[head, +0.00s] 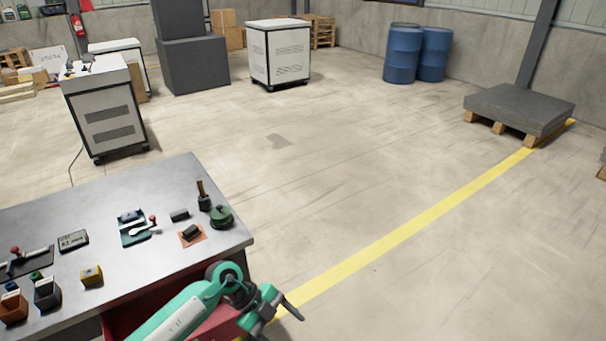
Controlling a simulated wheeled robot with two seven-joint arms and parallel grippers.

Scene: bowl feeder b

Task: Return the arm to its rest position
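One green and white arm of mine comes in from the bottom left, in front of the workbench's right end. Its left gripper (276,318) hangs past the bench corner, low over the floor. Its dark fingers stand apart, and nothing shows between them. My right gripper is not in view.
The grey workbench (90,205) holds a green lidded pot (221,215), a yellow block (92,275), a small display box (73,240) and several small parts. White cabinets, blue drums (403,54) and a loaded pallet (519,108) stand farther back. The floor (330,170) between is clear.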

